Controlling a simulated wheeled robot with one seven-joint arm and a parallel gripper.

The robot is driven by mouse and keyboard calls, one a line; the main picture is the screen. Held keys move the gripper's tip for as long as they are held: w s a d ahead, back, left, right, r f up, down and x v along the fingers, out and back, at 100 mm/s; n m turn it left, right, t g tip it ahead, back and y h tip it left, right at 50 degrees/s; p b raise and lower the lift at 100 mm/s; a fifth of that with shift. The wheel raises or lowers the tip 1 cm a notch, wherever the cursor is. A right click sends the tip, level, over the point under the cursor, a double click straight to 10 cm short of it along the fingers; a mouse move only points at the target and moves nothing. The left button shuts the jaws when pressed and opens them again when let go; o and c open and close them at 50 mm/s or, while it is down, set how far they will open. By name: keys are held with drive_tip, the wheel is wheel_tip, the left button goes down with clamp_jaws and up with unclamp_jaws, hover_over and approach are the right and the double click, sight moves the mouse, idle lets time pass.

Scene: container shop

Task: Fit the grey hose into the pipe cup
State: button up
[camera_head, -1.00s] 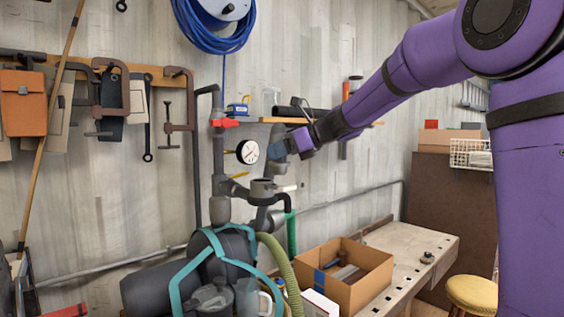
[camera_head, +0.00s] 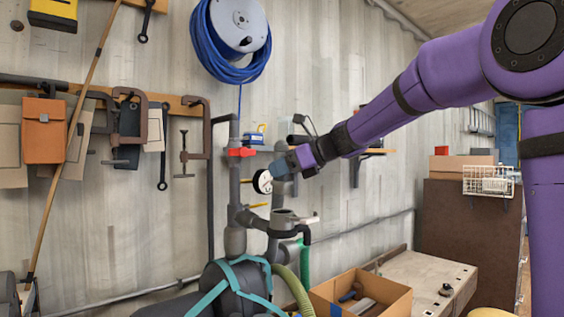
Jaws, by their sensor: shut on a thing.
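The pipe cup (camera_head: 284,218) is a grey, open-topped cup on the pipework, left of the picture's middle. My gripper (camera_head: 282,167) is above the cup, in front of the wall, with its blue-grey jaws pointing left and down. It is shut on a short grey piece that I take for the grey hose (camera_head: 278,192). This hangs roughly upright under the jaws, over the cup. Whether its lower end touches the cup or is inside the rim is too small to tell. The jaws hide its upper part.
The dial gauge (camera_head: 262,182) is close left of my jaws and partly covered. A pipe with a red valve handle (camera_head: 241,152) stands left. A shelf (camera_head: 373,151) is behind my wrist. A cardboard box (camera_head: 385,299) on the workbench (camera_head: 425,270) is lower right.

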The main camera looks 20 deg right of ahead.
sight(289, 181)
drive_tip(key=shift+f, duration=1.95)
drive_tip(key=shift+f, duration=1.35)
idle(1.1)
drive_tip(key=o, duration=1.1)
drive_tip(key=v, duration=1.1)
